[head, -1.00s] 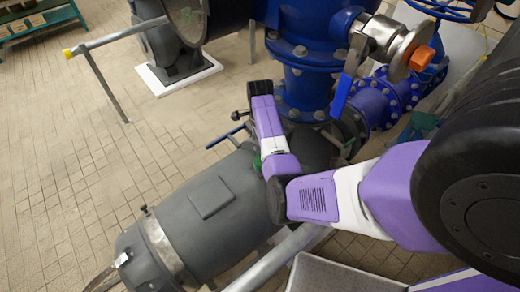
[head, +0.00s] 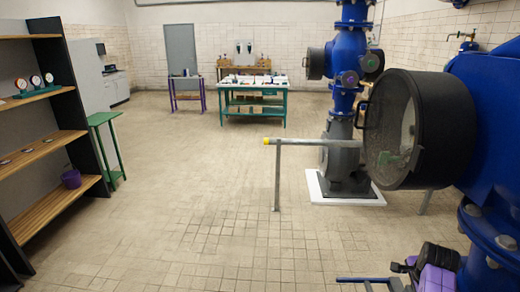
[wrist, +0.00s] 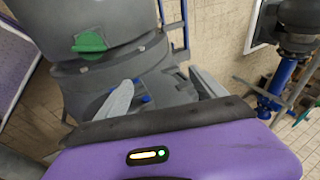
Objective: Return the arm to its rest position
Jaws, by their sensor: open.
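My gripper (wrist: 162,92) shows in the wrist view with its two pale grey fingers spread apart and nothing held between them. Beyond the fingers is a grey machine body (wrist: 125,25) with a green piece (wrist: 88,44) on it. I cannot tell whether the fingers touch it. In the head view only a purple and black part of my arm shows at the bottom right edge. The rest of the arm is out of that view.
Blue pipework with a large black round-ended housing (head: 420,125) stands close on the right. A metal rail with a yellow end (head: 277,175) is left of it. Shelves (head: 45,150) stand at left, a green table (head: 253,100) far back. The tiled floor between is open.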

